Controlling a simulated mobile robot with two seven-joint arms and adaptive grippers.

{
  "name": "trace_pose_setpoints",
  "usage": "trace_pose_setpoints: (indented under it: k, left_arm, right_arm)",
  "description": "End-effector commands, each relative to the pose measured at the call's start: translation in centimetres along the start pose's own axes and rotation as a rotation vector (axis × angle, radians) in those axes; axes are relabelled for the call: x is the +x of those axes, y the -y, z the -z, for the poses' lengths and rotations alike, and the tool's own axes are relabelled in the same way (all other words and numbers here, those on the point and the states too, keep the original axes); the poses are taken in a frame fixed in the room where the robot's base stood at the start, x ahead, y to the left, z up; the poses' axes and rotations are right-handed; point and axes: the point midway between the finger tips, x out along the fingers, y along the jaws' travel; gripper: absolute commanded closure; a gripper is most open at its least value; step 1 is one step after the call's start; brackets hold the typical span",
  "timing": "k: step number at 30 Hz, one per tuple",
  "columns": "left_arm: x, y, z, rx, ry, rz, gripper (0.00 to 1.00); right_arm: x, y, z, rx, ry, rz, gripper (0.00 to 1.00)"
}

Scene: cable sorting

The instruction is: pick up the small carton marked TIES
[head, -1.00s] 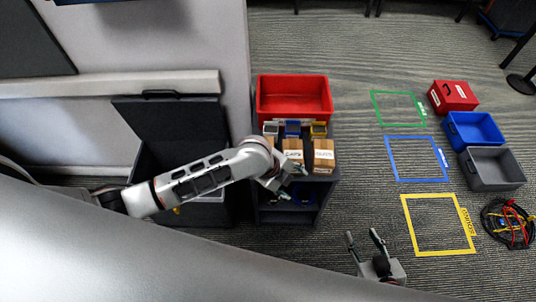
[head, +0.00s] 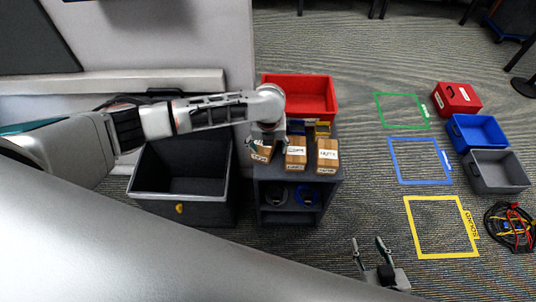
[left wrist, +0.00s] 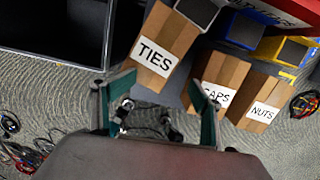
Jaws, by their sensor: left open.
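The small carton marked TIES (left wrist: 165,48) is brown with a white label and lies ahead of my left gripper (left wrist: 160,95) in the left wrist view. The two fingertips are apart, with nothing between them, and the carton's near end is just beyond them. In the head view the TIES carton (head: 260,153) is leftmost of three on a dark shelf unit, partly hidden by my left gripper (head: 267,142). I cannot tell whether they touch. My right gripper (head: 369,243) is open and empty over the floor at the bottom.
The CAPS carton (left wrist: 222,78) and NUTS carton (left wrist: 258,103) stand right of TIES. A red bin (head: 298,92) is behind them. An open dark crate (head: 183,201) stands left of the shelf unit (head: 259,205). Floor with taped frames lies to the right.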

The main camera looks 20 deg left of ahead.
Motion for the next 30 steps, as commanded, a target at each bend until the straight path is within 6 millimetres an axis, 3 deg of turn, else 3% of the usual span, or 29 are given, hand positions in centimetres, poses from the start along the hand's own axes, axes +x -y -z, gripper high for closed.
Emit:
trace_pose_setpoints:
  k: [1, 6, 16, 17, 23, 30]
  left_arm:
    - [1.8, -0.1, 0.6, -0.003, -0.012, -0.003, 0.43]
    - [4.0, -0.1, 0.6, -0.002, -0.014, 0.001, 0.43]
    - [4.3, -0.1, 0.4, -0.001, -0.009, 0.002, 0.43]
    - [4.3, -0.1, 0.3, -0.001, -0.009, 0.001, 0.46]
    - [4.3, -0.1, 0.3, -0.002, -0.008, 0.000, 0.98]
    - [4.3, -0.2, 0.3, -0.002, -0.008, -0.001, 1.00]
  right_arm:
    - [0.3, 0.2, -0.8, 0.001, 0.007, 0.002, 0.60]
    - [0.6, 0.4, -2.0, 0.000, 0.018, 0.004, 0.60]
    - [0.6, 0.0, -1.1, -0.006, 0.003, -0.002, 0.60]
    - [0.6, 0.0, -1.0, -0.006, 0.003, -0.002, 0.60]
    - [0.7, 0.0, -1.1, -0.006, 0.003, -0.003, 0.60]
    - [0.7, 0.0, -1.1, -0.005, 0.004, -0.003, 0.60]
